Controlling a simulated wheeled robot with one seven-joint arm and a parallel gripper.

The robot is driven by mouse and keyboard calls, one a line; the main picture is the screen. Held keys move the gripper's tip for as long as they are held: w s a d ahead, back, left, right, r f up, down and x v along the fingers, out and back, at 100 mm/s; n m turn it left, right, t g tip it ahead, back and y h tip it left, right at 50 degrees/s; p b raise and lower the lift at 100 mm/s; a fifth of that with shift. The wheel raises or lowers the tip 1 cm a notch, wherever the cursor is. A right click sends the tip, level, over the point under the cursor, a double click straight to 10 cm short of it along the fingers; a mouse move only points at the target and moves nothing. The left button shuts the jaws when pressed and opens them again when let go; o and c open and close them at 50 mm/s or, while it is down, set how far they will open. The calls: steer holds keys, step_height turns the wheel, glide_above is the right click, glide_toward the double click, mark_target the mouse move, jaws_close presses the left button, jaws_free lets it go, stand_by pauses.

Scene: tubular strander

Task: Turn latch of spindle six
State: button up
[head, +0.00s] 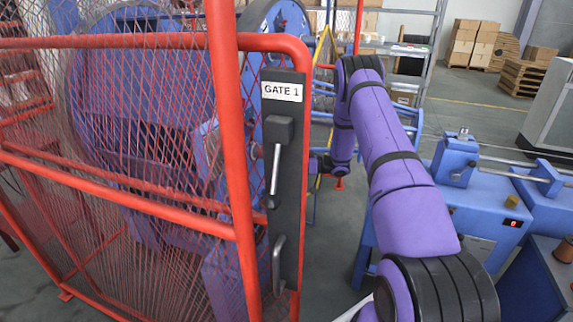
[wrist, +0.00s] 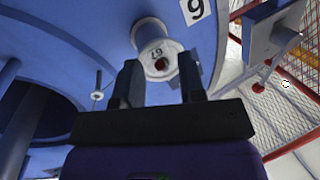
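In the wrist view my gripper (wrist: 160,80) is open, its two dark fingers apart with nothing between their tips. Just beyond them a pale round spindle end (wrist: 152,42) sticks out of a blue disc (wrist: 70,35). It has small printed marks and a dark red centre. A white number plate (wrist: 197,9) beside it carries a digit that looks like a 6 or 9. A small pin with a pale round end (wrist: 97,95) stands at the left; I cannot tell which part is the latch. In the head view my gripper is hidden behind the gate post.
A red mesh gate (head: 233,150) with a dark "GATE 1" plate (head: 287,190) and handles stands left of my arm. Blue machinery (head: 480,200) is at the right. A grey shelf rack (head: 410,45) and boxes are behind. Red fencing shows at the wrist view's right.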

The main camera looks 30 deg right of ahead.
steer(key=shift+x, duration=0.95)
jaws_close()
steer(key=shift+w+a+f+n+t+y, duration=0.2)
steer(key=shift+n+t+y, duration=0.1)
steer(key=shift+t+y, duration=0.15)
jaws_free()
steer(key=shift+d, duration=0.15)
